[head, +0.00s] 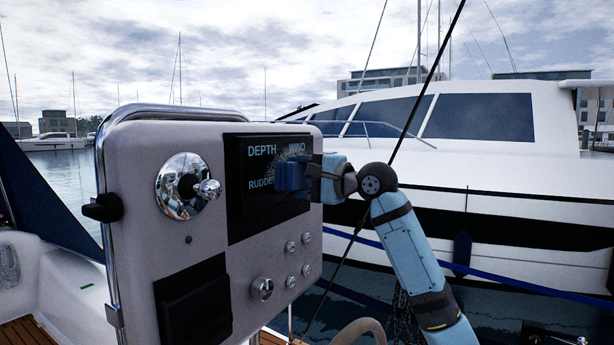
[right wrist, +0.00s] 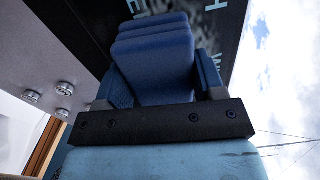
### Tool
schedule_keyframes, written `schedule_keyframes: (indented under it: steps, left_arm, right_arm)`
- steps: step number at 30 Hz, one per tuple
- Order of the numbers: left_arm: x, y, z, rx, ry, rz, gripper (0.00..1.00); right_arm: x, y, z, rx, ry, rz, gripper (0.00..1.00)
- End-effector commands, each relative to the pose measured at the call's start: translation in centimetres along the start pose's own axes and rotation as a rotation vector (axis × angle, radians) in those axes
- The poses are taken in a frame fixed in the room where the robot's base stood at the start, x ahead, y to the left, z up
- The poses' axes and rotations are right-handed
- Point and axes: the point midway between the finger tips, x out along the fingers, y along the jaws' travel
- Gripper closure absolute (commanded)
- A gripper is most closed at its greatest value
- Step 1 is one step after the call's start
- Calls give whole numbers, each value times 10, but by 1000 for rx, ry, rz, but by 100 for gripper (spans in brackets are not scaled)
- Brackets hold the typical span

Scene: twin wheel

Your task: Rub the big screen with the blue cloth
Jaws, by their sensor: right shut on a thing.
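The big screen (head: 250,220) is a dark panel on the grey console, with the words DEPTH, WIND and part of RUDDER in pale blue. A greyish speckled smudge shows on it near the middle. My right gripper (head: 308,178) is at the right part of the screen, shut on the folded blue cloth (head: 288,177). The cloth is against or very close to the screen and hides part of its lettering. In the right wrist view, the cloth (right wrist: 155,60) sits between the two fingers, with the dark screen (right wrist: 85,25) beyond it. My left gripper is not in view.
The console (head: 140,170) carries a chrome lever (head: 205,188) on a round plate, a black box (head: 195,300) low down, and several chrome knobs (head: 262,288) below the screen. A chrome rail edges it. A white motor yacht (head: 480,140) lies behind, across water.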

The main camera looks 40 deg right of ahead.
Motion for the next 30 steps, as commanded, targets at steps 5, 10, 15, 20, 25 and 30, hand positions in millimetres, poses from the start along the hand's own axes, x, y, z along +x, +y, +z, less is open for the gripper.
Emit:
schedule_keyframes:
  steps: [5, 10, 15, 20, 25, 30]
  left_arm:
    - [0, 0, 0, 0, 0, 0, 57]
    - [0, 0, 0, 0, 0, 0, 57]
    - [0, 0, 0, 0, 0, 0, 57]
    - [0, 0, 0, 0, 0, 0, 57]
    - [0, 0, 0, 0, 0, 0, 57]
    - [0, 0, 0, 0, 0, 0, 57]
  right_arm:
    - [0, 1, 6, 2, -1, 2, 56]
    - [0, 2, 17, 0, -2, 1, 56]
    - [-1, 3, 32, 0, -2, 0, 56]
    - [-2, 4, 39, 1, -1, 1, 56]
    - [-1, 4, 45, 1, -1, 0, 56]
    - [0, 5, 60, 0, -2, -1, 56]
